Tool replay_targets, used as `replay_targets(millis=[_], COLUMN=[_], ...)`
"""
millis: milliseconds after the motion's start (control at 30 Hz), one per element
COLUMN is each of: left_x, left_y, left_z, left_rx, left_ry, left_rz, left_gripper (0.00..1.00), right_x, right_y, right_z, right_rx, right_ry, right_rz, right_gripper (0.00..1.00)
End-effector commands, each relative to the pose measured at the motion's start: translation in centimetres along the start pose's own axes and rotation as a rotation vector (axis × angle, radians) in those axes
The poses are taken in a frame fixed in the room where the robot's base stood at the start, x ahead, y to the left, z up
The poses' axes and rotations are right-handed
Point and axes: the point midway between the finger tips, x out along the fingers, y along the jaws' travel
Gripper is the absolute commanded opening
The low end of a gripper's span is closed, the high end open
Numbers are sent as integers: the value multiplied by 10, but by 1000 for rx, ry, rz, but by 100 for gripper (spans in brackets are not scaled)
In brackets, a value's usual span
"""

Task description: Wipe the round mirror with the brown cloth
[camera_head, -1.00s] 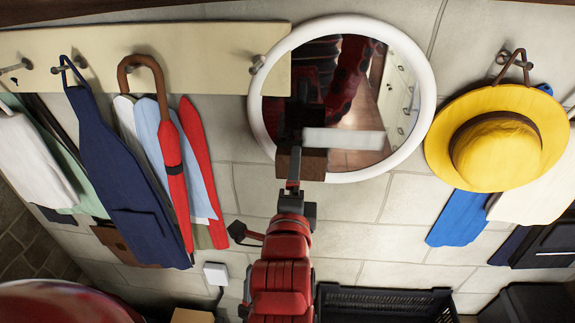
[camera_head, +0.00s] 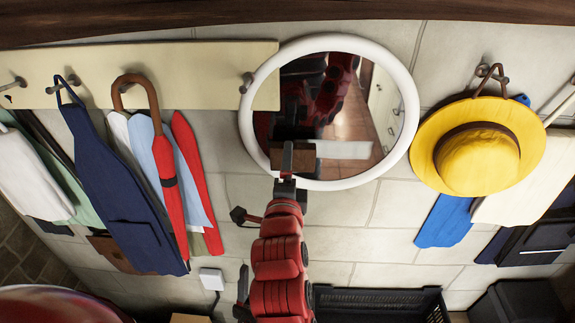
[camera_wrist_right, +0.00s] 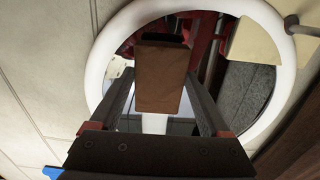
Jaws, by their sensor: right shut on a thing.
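The round mirror (camera_head: 384,125) with a thick white rim hangs on the stone wall at the upper middle. A pale whitish band (camera_head: 345,150) shows across its lower part; I cannot tell whether it is a mark or a reflection. My right gripper (camera_head: 287,158) is shut on the brown cloth (camera_head: 304,167), a folded block, in front of the mirror's lower left. In the right wrist view the cloth (camera_wrist_right: 161,82) sits between the fingers, with the white rim (camera_wrist_right: 96,75) around it. I cannot tell whether cloth and glass touch. My left gripper is out of view.
A cream hook board (camera_head: 205,75) left of the mirror carries a navy apron (camera_head: 115,180) and a red umbrella (camera_head: 172,190). A yellow hat (camera_head: 480,155) hangs close on the right. A black crate (camera_head: 380,303) stands below.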

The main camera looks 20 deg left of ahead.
Motion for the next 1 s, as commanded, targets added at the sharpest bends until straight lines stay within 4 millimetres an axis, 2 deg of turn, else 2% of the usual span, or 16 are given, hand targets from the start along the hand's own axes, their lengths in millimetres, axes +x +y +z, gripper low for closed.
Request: replay_targets(millis=[433, 1000], left_x=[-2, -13], left_y=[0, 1], left_z=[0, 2], left_rx=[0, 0], left_ry=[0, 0], left_rz=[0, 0], left_gripper=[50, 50], right_x=[1, 13], right_y=[1, 2], right_z=[0, 0], right_rx=[0, -2], right_ry=[1, 1], right_rz=[0, 2], right_gripper=[36, 36])
